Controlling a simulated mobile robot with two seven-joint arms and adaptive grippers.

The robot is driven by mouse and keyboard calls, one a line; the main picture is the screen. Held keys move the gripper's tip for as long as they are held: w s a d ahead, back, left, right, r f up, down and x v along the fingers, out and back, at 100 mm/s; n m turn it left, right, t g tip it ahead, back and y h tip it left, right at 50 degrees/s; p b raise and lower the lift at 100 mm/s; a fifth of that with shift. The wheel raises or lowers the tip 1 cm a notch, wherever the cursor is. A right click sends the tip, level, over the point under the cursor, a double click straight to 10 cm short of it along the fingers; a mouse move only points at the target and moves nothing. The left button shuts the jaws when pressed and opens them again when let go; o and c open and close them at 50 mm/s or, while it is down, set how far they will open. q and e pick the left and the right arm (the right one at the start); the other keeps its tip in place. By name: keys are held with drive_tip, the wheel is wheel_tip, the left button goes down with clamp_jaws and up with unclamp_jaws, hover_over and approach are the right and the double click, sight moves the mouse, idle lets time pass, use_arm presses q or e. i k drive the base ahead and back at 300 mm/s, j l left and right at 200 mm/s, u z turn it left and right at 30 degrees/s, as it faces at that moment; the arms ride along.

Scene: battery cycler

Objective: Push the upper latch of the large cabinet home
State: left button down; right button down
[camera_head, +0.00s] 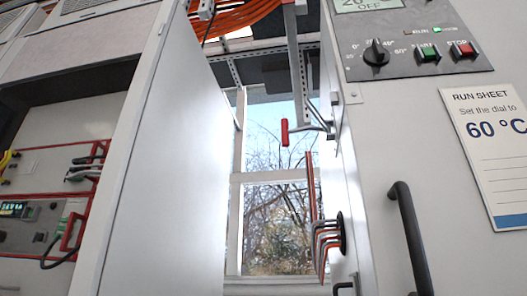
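The large cabinet (375,150) fills the right side, seen from below, with its front face and narrow left side showing. A lever with a red grip (285,132) sticks out to the left from the cabinet's left edge, at upper height. It looks like the upper latch, standing out from the cabinet. A second dark bent lever (344,287) shows lower on the same edge, cut by the bottom of the picture. Neither of my grippers is in view.
A black bar handle (409,238) stands out from the cabinet front, below a control panel (415,40) and beside a run sheet (490,150). Cables (325,240) enter the cabinet's left side. A pale open door or panel (170,170) stands left of the gap before the window.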

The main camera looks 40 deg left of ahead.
sight(285, 132)
drive_tip(key=k+l+u, duration=0.2)
drive_tip(key=k+u, duration=0.5)
drive_tip(key=u, duration=0.25)
